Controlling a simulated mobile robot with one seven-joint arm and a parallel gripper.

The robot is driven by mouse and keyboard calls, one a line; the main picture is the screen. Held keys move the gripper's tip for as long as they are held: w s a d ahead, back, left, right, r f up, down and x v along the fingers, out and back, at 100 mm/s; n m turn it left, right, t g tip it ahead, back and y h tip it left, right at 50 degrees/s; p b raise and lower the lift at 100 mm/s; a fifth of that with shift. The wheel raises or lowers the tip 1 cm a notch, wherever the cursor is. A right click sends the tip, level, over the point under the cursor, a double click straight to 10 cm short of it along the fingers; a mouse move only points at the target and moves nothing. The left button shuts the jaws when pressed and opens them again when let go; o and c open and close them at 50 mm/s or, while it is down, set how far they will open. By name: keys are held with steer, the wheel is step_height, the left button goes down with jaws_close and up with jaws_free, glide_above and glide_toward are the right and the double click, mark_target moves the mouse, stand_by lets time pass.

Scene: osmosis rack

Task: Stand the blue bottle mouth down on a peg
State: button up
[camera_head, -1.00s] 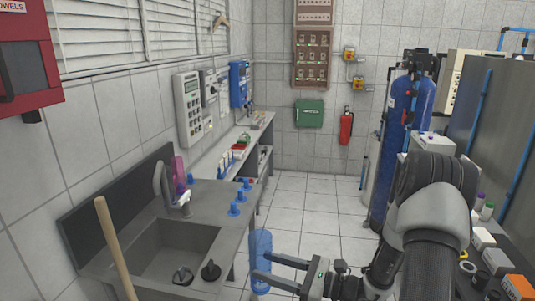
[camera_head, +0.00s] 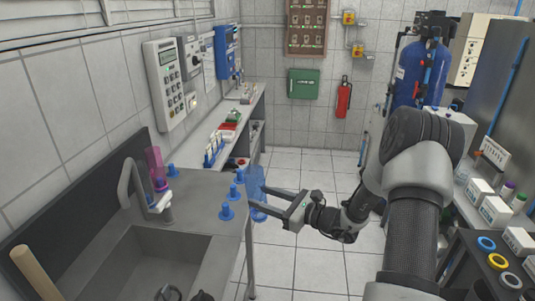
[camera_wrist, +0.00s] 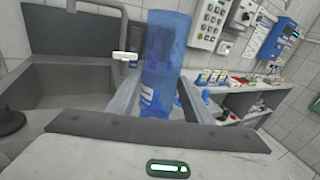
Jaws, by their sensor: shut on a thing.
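The blue bottle (camera_head: 257,180) is a translucent blue cylinder, roughly upright, beside the right edge of the counter in the head view. My gripper (camera_head: 256,197) is shut on it, one finger on each side. In the wrist view the bottle (camera_wrist: 165,55) rises between the fingers with its wide end up; its lower end is hidden, so I cannot see the mouth. Several blue pegs stand on the counter; the near peg (camera_head: 227,211) is just left of the bottle, and another peg (camera_head: 172,170) is farther left. A pink bottle (camera_head: 156,170) stands near that one.
A sink (camera_head: 150,262) with a grey faucet (camera_head: 135,190) is at the near left. A shelf bench with racks (camera_head: 213,150) lies behind the counter. Open tiled floor (camera_head: 305,255) lies right of the counter. White boxes (camera_head: 480,190) stand at the right.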

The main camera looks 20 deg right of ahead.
steer(key=w+d+r+m+t+h+b, duration=0.2)
steer(key=w+d+r+m+h, duration=0.15)
steer(key=w, duration=0.45)
steer(key=w+d+r+m+t+h+b, duration=0.15)
steer(key=w+r, duration=0.25)
steer(key=w, duration=0.5)
steer(key=w+a+f+b, duration=0.4)
steer(key=a+f+b, duration=0.2)
steer(key=a, duration=0.4)
steer(key=shift+a+f, duration=0.4)
steer(key=shift+f, duration=0.4)
steer(key=shift+f+b, duration=0.5)
steer(key=shift+b, duration=0.2)
steer(key=shift+f+b, duration=0.65)
steer(key=shift+f, duration=0.2)
steer(key=shift+f, duration=0.1)
steer(key=shift+f+b, duration=0.8)
steer(key=shift+f, duration=0.1)
